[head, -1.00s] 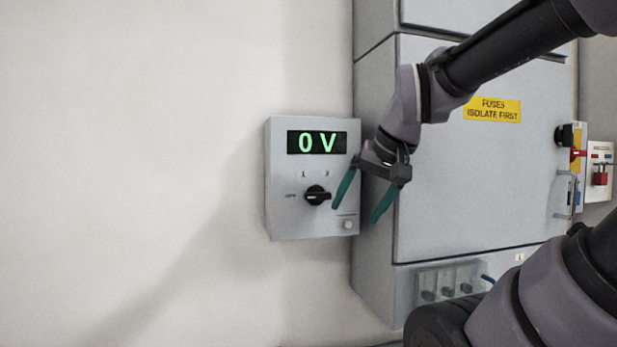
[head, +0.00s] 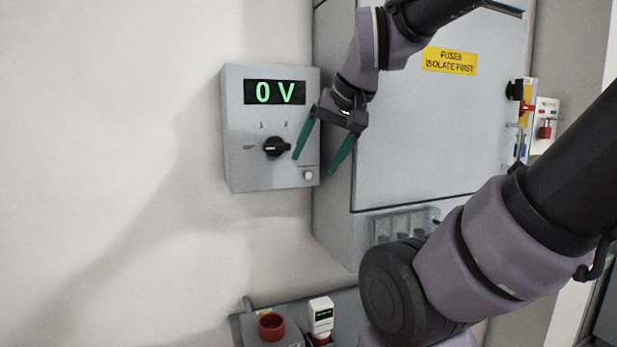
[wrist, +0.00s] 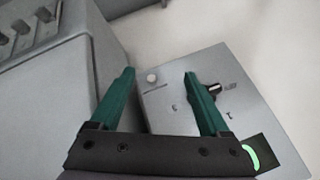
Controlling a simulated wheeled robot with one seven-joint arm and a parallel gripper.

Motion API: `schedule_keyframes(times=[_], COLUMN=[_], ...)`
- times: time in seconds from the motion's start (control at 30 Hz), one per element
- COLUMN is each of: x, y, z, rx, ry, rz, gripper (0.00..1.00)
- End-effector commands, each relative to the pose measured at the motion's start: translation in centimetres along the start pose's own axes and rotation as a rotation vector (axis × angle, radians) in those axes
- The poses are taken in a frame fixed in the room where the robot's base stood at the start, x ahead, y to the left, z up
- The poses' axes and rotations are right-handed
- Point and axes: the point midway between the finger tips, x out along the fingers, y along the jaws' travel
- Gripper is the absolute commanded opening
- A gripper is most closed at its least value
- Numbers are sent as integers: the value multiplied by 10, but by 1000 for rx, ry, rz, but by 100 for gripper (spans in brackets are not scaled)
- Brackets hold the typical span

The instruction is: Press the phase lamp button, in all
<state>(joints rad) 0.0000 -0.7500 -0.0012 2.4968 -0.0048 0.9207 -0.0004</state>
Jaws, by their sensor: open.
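A grey wall box (head: 240,168) carries a green "0 V" display (head: 275,92), a black rotary knob (head: 276,147) and a small pale round button (head: 308,175) at its lower right. My gripper (head: 315,166) is open and empty, with green fingers, in front of the box's right edge. In the head view the button shows between the two fingertips. In the wrist view the button (wrist: 152,78) also lies between the fingertips (wrist: 160,74), and the knob (wrist: 213,88) is beside the right finger. The gap from fingertips to panel is hard to judge.
A large grey cabinet (head: 400,140) with a yellow fuses label (head: 449,61) stands right of the box. Below are a red round button (head: 271,325) and a white device with a dark screen (head: 321,315). The wall left of the box is bare.

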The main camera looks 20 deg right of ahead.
Motion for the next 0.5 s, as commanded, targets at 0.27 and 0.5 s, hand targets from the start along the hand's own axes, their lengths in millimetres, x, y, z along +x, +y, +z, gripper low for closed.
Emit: schedule_keyframes(times=[0.27,0.5], x=[0,0], y=[0,0], z=[0,0], rx=[0,0], ry=[0,0], rz=[0,0], gripper=[0,0])
